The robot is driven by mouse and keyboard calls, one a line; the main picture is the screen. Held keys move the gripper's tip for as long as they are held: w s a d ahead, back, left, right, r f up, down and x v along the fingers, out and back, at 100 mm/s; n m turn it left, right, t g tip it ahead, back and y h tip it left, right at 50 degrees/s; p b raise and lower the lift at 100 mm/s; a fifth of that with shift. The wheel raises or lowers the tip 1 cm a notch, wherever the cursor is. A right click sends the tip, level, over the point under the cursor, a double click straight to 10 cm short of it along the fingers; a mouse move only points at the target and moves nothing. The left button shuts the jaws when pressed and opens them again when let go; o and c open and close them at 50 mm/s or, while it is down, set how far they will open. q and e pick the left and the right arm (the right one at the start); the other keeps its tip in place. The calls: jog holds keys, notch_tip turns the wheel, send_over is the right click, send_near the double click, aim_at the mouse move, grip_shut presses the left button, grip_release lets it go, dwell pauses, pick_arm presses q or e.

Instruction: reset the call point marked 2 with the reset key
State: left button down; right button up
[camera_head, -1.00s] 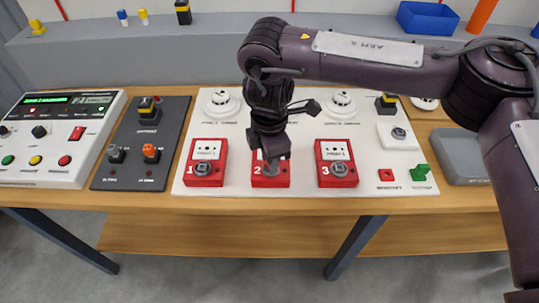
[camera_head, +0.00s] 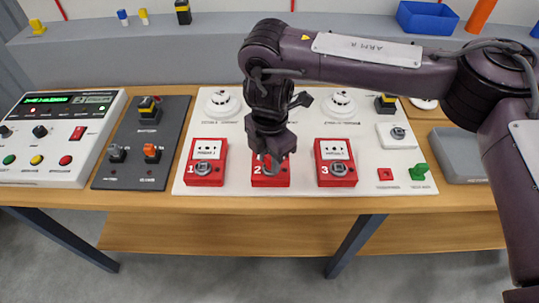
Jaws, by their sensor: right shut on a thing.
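The call point marked 2 (camera_head: 258,181) is a red box on the white board, between the call points marked 1 and 3. My right gripper (camera_head: 271,163) comes down over it from above and covers most of its face. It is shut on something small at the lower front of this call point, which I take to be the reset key. The fingers hide the key almost wholly, so I cannot tell how far it sits in the lock. My left gripper is not in view.
Call point 1 (camera_head: 206,163) and call point 3 (camera_head: 336,163) stand close on either side. A grey tray (camera_head: 462,154) lies beyond. Control panels fill the left.

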jog(key=shift+n, duration=2.6)
jog(key=shift+d+n, duration=0.1)
jog(key=shift+n, duration=1)
